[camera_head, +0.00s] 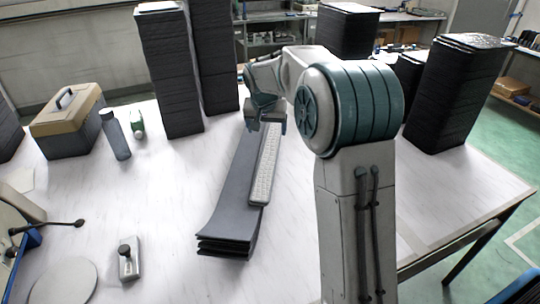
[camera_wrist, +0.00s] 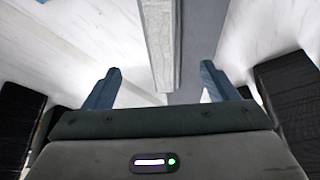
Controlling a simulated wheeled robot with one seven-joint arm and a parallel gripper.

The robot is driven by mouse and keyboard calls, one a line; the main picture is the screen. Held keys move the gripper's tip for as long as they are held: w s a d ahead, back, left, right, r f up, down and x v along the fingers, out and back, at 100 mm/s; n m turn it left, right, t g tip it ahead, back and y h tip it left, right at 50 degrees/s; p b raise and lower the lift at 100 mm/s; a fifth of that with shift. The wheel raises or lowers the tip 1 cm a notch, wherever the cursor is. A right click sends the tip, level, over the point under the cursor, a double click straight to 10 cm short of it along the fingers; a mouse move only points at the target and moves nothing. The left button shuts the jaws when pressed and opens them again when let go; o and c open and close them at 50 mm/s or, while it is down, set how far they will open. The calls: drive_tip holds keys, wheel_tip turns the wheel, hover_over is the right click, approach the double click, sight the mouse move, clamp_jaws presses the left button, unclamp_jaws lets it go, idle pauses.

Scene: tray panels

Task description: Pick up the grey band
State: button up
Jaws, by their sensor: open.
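The grey band looks to be the long, light grey, speckled strip (camera_head: 264,168) lying lengthwise along the right side of a stack of dark grey panels (camera_head: 229,205) on the white table. My gripper (camera_head: 267,124) is over the far end of the stack. In the wrist view my gripper (camera_wrist: 160,68) is open, with its two blue fingers spread and nothing held. The strip (camera_wrist: 158,40) runs between the fingers there, apart from both, and a dark panel (camera_wrist: 197,50) shows to its right. The strip's far end is hidden by my gripper in the head view.
Tall dark stacks (camera_head: 170,70) stand behind at left, with another (camera_head: 457,95) at right. A toolbox (camera_head: 68,125), a dark bottle (camera_head: 116,138) and a green-and-white bottle (camera_head: 137,124) stand at left. A small knobbed block (camera_head: 128,262) is front left.

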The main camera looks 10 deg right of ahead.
sight(270, 153)
drive_tip(key=p+x, duration=0.1)
drive_tip(key=x, duration=1.2)
drive_tip(key=shift+f+p, duration=0.25)
drive_tip(key=shift+p, duration=0.15)
drive_tip(key=c, duration=1.1)
